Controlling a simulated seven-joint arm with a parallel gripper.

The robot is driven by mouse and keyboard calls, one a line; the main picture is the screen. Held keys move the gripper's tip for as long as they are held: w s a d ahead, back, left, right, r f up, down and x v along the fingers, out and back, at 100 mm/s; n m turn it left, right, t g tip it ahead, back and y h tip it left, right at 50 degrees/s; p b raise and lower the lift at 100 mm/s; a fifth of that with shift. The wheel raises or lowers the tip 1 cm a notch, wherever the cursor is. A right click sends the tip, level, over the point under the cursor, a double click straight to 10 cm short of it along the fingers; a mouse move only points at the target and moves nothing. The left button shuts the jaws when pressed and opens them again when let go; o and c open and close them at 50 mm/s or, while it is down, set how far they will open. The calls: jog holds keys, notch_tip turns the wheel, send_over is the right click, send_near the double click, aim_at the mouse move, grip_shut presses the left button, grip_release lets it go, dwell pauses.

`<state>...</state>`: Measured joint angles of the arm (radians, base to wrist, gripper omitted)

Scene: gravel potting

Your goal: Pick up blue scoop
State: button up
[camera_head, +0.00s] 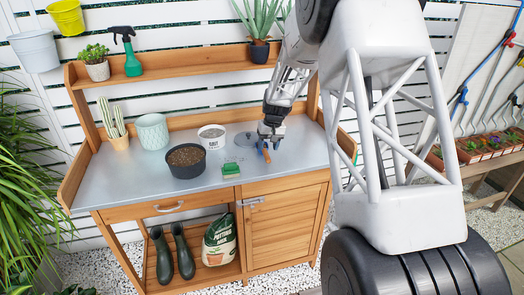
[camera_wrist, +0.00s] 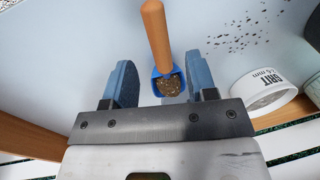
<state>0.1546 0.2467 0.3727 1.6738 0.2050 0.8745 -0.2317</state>
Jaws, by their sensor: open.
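The blue scoop has a wooden handle and shows in the wrist view (camera_wrist: 157,40), with some brown grit in its blue bowl. The handle points away from my gripper and the bowl lies close to the fingers. My gripper (camera_wrist: 163,85) is open, with one blue-grey finger on each side; the bowl is nearer the right finger. In the head view my gripper (camera_head: 268,138) is low over the right part of the bench top. The scoop's orange-brown handle (camera_head: 267,155) shows just below it, and its bowl is mostly hidden there. I cannot tell whether a finger touches the scoop.
The white grit tub (camera_head: 212,138) stands left of my gripper, with spilled dark grains beside it. A dark pot of soil (camera_head: 186,160), a mint pot (camera_head: 152,131) and a green brush (camera_head: 231,169) are on the bench top (camera_head: 120,180). An upper shelf (camera_head: 170,65) runs behind.

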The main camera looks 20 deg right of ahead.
aim_at(266, 153)
jog(key=shift+a+f, duration=0.2)
jog(key=shift+f, duration=1.05)
jog(key=shift+a+f, duration=0.2)
jog(key=shift+f, duration=1.05)
grip_shut()
